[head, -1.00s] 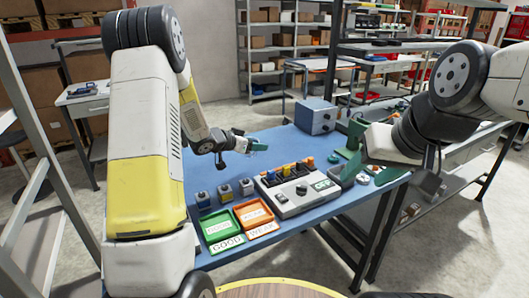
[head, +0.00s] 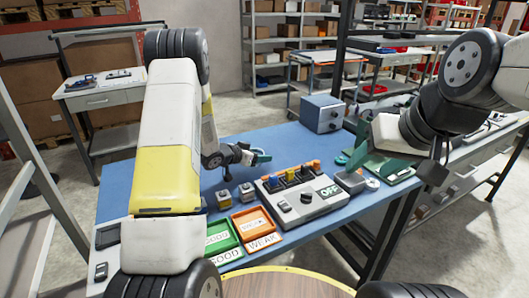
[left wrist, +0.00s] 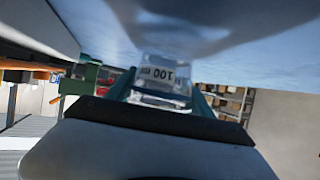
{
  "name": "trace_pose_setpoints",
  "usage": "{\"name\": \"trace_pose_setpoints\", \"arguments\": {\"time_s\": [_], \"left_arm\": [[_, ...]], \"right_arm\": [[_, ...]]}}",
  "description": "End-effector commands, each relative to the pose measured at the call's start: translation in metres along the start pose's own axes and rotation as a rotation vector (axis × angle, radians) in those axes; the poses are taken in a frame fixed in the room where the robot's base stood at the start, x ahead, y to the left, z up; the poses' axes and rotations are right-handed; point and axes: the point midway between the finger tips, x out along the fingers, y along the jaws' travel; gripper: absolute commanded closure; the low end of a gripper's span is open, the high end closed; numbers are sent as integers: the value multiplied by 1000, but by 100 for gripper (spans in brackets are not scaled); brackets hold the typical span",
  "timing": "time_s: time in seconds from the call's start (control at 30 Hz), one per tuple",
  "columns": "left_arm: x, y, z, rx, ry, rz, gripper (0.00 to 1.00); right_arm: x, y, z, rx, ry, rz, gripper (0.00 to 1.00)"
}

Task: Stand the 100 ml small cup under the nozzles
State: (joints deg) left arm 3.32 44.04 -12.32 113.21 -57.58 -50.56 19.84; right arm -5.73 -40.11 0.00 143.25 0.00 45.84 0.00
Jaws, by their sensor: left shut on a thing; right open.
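The 100 ml small cup (left wrist: 161,80) is clear, with a white label reading 100 upside down in the left wrist view. It sits between the teal fingers of my left gripper (left wrist: 160,92), which is shut on it. In the head view my left gripper (head: 260,158) is over the blue table, behind the grey unit; the cup is too small to make out there. My right gripper (head: 357,157) seems to be at the table's right side, open, its fingers hard to separate from green things behind. I cannot make out any nozzles.
A grey unit marked OFF (head: 306,204) stands on the blue table (head: 285,145). A blue-grey box (head: 322,113) stands at the back. The table between box and unit looks clear.

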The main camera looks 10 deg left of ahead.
Motion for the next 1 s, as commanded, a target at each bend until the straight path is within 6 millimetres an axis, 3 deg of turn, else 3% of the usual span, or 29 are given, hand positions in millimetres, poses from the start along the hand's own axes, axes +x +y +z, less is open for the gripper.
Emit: {"name": "trace_pose_setpoints", "arguments": {"time_s": [0.1, 0.43, 0.47, 0.57, 1.0], "left_arm": [[6, 0, 11, 0, -1, 0, 78], [6, 0, 14, 0, 0, -1, 78], [7, 0, 14, 0, 0, -1, 38], [6, 0, 13, 1, 1, -1, 18], [-1, -1, 10, 0, 0, -2, 18]], "right_arm": [[0, 0, 0, 0, 0, 0, 46], [0, 0, 0, 0, 0, 0, 46], [0, 0, 0, 0, 0, 0, 46], [0, 0, 0, 0, 0, 0, 46], [0, 0, 0, 0, 0, 0, 46]]}}
